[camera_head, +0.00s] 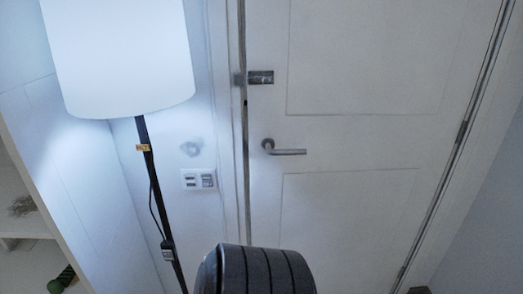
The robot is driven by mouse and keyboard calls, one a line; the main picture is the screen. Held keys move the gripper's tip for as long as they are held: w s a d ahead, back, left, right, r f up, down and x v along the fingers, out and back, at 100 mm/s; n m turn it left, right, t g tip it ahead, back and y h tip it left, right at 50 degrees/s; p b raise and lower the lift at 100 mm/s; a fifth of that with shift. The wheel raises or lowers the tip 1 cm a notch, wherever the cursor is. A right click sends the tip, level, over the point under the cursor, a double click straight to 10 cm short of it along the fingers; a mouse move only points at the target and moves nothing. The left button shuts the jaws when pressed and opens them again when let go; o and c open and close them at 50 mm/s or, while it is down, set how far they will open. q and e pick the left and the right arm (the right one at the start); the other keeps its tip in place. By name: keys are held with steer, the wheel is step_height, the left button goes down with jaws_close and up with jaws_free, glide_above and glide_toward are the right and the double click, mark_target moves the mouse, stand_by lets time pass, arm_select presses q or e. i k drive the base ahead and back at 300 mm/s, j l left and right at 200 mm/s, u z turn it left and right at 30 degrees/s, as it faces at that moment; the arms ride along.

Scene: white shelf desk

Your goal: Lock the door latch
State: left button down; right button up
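The white door (345,140) fills the middle and right of the head view. It appears closed against its frame. A small dark metal latch (262,77) sits on the door's left edge, above the handle, with a small metal piece (239,79) beside it on the frame. I cannot tell at this size whether the latch is engaged. A silver lever handle (287,151) points right, roughly level, below the latch. Neither my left gripper nor my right gripper is in view.
A floor lamp with a large lit white shade (120,55) and thin dark pole (150,180) stands left of the door. A white switch plate (198,180) is on the wall. A white shelf (35,255) holding a dark green item (62,279) is at lower left.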

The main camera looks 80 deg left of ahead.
mark_target(266, 80)
steer(key=k+u, duration=0.1)
steer(key=u, duration=2.25)
